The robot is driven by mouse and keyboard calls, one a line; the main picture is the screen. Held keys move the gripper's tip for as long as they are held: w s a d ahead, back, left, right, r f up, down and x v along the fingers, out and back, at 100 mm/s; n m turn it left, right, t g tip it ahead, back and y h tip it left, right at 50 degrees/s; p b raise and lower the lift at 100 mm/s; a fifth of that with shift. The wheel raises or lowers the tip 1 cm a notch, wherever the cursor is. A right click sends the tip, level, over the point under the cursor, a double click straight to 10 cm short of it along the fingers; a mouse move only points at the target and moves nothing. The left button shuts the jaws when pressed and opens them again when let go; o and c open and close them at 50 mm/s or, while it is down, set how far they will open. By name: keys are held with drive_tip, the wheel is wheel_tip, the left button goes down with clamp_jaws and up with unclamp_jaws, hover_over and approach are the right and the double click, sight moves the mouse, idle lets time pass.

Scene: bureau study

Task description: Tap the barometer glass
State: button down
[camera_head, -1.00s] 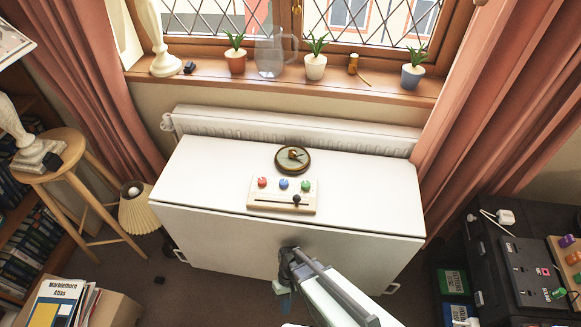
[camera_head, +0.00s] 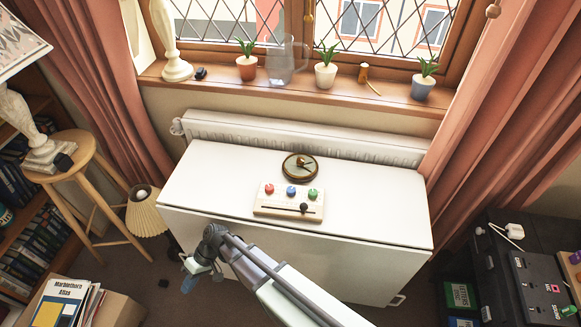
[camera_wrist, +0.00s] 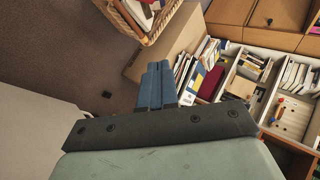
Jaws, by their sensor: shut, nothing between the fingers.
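No thing in view is clearly a barometer with a glass. A round, dark-rimmed disc (camera_head: 300,167) with a greenish face lies flat on the white desk, with a small brown piece on it; I cannot tell whether it is the barometer. My gripper (camera_head: 188,284) is in front of the desk's near edge, low and left of the disc, well apart from it. In the wrist view its blue fingers (camera_wrist: 157,85) are together with nothing between them, pointing toward the floor, a box and shelves.
On the white desk (camera_head: 370,215) a wooden board (camera_head: 289,209) with coloured buttons and a slider lies in front of the disc. Potted plants (camera_head: 326,75) and a clear jug (camera_head: 283,62) line the sill. A stool (camera_head: 80,170) and lamp (camera_head: 143,208) stand left, black equipment right.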

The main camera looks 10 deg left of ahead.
drive_tip(key=w+a+r+n+y, duration=0.3)
drive_tip(key=w+a+r, duration=0.3)
drive_tip(key=a+r, duration=0.45)
wheel_tip(320, 180, up, 25)
drive_tip(key=n+t+h, duration=0.3)
drive_tip(key=t+h, duration=0.5)
hover_over(298, 173)
drive_tip(key=shift+w+d+f, duration=0.1)
drive_tip(key=shift+f, duration=0.05)
wheel_tip(298, 173, down, 14)
drive_tip(key=shift+f, duration=0.1)
